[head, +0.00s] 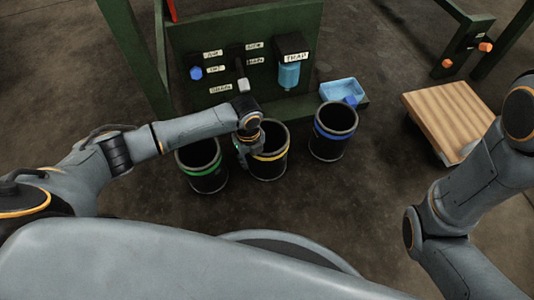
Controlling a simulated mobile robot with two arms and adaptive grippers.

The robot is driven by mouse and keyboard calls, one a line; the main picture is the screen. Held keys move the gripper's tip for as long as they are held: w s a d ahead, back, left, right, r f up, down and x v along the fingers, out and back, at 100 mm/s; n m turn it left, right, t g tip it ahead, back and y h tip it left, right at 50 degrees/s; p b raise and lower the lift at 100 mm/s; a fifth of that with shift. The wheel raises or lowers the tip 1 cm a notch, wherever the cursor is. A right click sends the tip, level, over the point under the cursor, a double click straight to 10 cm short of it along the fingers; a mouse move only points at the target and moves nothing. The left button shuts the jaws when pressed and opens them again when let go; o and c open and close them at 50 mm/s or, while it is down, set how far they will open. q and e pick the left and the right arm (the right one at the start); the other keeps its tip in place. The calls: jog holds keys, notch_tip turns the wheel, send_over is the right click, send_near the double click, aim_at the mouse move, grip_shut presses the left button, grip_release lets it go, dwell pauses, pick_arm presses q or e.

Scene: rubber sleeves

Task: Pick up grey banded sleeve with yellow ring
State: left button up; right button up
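The dark grey sleeve with a yellow ring (271,157) stands upright on the floor, open at the top, between two similar sleeves. One has a green ring (205,172) at its left, the other a blue ring (333,136) at its right. My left gripper (243,150) points down at the left rim of the yellow-ringed sleeve, in the gap beside the green-ringed one. Its fingers are small and dark here, so I cannot tell whether they are open or closed on the rim. My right arm shows at the right, but its gripper is out of view.
A green panel (195,40) with labels, knobs and a blue-bowled trap (289,75) stands behind the sleeves. A light blue tray (343,90) sits at its right foot. A wooden-topped platform (450,112) is farther right. Floor between blue-ringed sleeve and platform is clear.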

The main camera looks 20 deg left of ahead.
pick_arm(q)
jog(key=shift+c, duration=0.2)
grip_shut()
jog(key=shift+r, duration=0.2)
